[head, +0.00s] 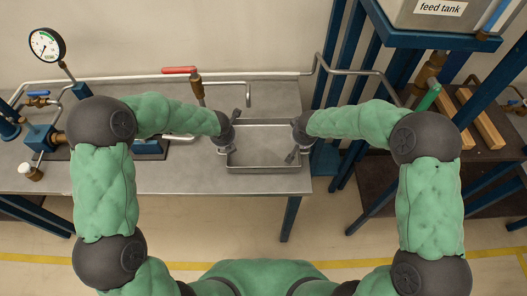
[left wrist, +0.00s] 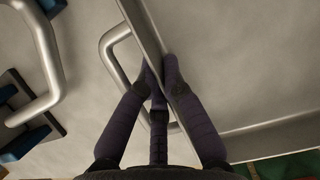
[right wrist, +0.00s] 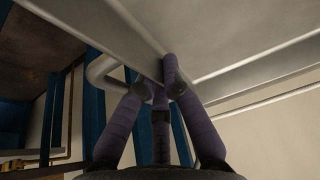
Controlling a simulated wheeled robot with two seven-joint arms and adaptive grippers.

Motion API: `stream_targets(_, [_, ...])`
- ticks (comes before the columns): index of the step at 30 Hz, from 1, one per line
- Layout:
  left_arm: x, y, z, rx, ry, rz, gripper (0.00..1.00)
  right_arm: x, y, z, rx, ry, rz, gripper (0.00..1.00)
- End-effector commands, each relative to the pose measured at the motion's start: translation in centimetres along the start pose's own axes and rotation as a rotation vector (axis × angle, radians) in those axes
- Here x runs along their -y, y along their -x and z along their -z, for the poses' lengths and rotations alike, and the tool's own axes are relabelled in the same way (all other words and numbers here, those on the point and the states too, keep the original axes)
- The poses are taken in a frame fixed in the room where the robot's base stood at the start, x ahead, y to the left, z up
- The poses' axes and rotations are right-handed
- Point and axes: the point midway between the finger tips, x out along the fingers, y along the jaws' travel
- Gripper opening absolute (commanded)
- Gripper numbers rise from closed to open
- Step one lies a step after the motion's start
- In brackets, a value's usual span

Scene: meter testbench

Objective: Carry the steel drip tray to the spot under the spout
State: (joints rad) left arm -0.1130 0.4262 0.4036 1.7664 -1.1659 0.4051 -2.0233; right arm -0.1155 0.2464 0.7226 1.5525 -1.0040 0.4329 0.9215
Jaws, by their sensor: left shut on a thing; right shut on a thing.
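The steel drip tray (head: 265,165) is a shallow rectangular pan at the right end of the bench. The spout (head: 248,97) is a thin bent pipe with its end turned down, just behind the tray's back left part. My left gripper (head: 225,145) is shut on the tray's left side; the left wrist view shows its fingers (left wrist: 160,80) at the rim and looped handle (left wrist: 112,55). My right gripper (head: 300,150) is shut on the tray's right side, with its fingers (right wrist: 160,85) by the other handle (right wrist: 95,70). The tray looks about level. I cannot tell whether it touches the bench.
A valve with a red lever (head: 179,70) stands behind on the pipe. Blue and brass fittings (head: 42,135) and a gauge (head: 46,44) are at the left. Blue posts and the feed tank (head: 430,15) stand close at the right. The bench (head: 190,178) is clear in front.

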Motion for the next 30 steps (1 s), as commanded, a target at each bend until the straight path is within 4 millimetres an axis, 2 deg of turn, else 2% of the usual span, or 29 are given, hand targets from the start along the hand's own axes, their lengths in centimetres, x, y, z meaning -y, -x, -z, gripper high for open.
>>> stream_targets(9, [-0.1,-1.4,0.5,0.001,0.001,-0.002,0.00,-0.1,-1.4,-0.5,-0.001,-0.001,-0.002,0.00])
stream_targets(10, [-0.1,-1.3,0.5,0.000,0.001,-0.003,0.17,-0.1,-1.3,-0.5,0.000,-0.001,-0.002,0.17])
stream_targets(12, [-0.1,-1.2,0.5,0.000,0.001,-0.002,0.32,-0.1,-1.2,-0.5,0.000,-0.001,-0.002,0.32])
stream_targets(23, [0.0,-1.1,0.5,-0.001,0.000,-0.001,0.32,0.0,-1.1,-0.5,0.000,0.000,-0.001,0.32])
stream_targets(30, [0.0,-0.2,0.1,-0.001,0.000,0.000,0.32,0.0,-0.1,-0.1,0.000,0.000,0.000,0.32])
